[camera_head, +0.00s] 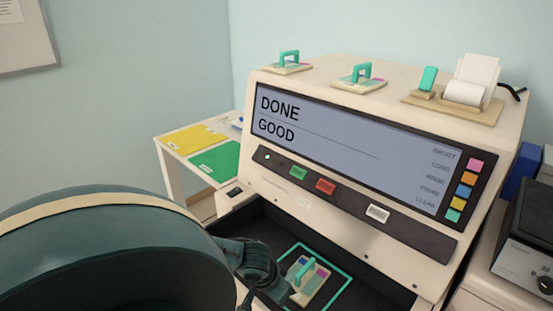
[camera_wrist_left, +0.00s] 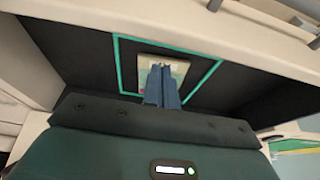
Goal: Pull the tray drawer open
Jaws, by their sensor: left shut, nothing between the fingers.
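The dark tray area (camera_head: 262,223) lies low at the front of the cream machine, below its screen, with a teal square outline marked on it. It also shows in the wrist view (camera_wrist_left: 90,60). A small cream slide carrier (camera_head: 318,288) with a teal handle sits inside the outline; part of it shows behind my fingers in the wrist view (camera_wrist_left: 148,63). My left gripper (camera_head: 288,296) is shut and empty, at the carrier's near left side in the head view. In the wrist view its fingers (camera_wrist_left: 163,84) overlap the carrier; I cannot tell whether they touch it. My right gripper is not in view.
The machine's screen (camera_head: 330,140) reads DONE and GOOD, above several buttons. More carriers with teal handles (camera_head: 288,64) and a paper roll (camera_head: 465,92) stand on top. A side table (camera_head: 165,150) with yellow and green sheets is at left. A dark device (camera_head: 525,240) stands at right.

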